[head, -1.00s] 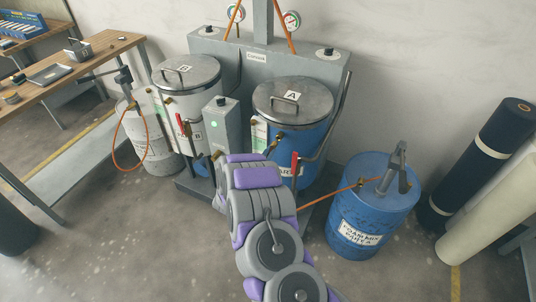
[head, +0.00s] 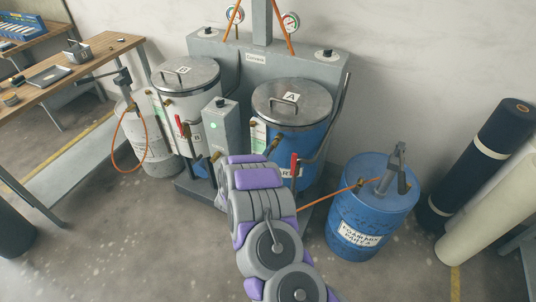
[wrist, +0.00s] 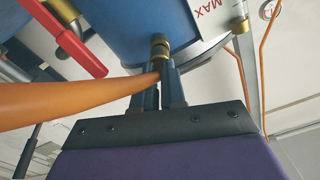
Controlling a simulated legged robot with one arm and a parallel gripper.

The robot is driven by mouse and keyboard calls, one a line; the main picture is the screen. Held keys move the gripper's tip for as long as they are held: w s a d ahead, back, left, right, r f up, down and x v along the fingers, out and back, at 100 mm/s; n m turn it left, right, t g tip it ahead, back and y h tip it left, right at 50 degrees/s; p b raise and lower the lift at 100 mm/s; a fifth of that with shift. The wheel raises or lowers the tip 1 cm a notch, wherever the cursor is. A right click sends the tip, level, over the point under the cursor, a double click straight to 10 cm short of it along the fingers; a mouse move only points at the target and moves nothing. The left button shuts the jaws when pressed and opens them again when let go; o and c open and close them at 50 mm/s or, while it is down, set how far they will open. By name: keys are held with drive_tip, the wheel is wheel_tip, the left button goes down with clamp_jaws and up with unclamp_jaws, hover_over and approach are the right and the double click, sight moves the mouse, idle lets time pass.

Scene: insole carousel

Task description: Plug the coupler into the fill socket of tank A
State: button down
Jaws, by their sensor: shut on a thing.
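Tank A (head: 309,143) is a blue drum with a metal lid marked A, standing right of the grey box in the head view. In the wrist view its blue wall (wrist: 120,22) is close ahead. My gripper (wrist: 160,72) is shut on the brass coupler (wrist: 160,50), with the orange hose (wrist: 70,101) running off to the left. The coupler's brass end is at the tank wall. I cannot tell whether it is seated in the fill socket, which I cannot make out separately. In the head view my arm mostly hides the gripper.
A red lever handle (wrist: 70,40) is left of the gripper in the wrist view. Another brass fitting (wrist: 239,25) is by the MAX label. White tank B (head: 186,102), the grey box (head: 220,130) and a blue hose drum (head: 370,205) stand around. The foreground floor is open.

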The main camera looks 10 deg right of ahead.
drive_tip(key=shift+x, duration=0.8)
drive_tip(key=c, duration=1.1)
unclamp_jaws()
drive_tip(key=shift+d, duration=0.1)
drive_tip(key=p+v, duration=0.2)
drive_tip(key=v, duration=1.5)
drive_tip(key=shift+a+p, duration=0.25)
drive_tip(key=shift+p, duration=0.05)
drive_tip(key=shift+a, duration=0.1)
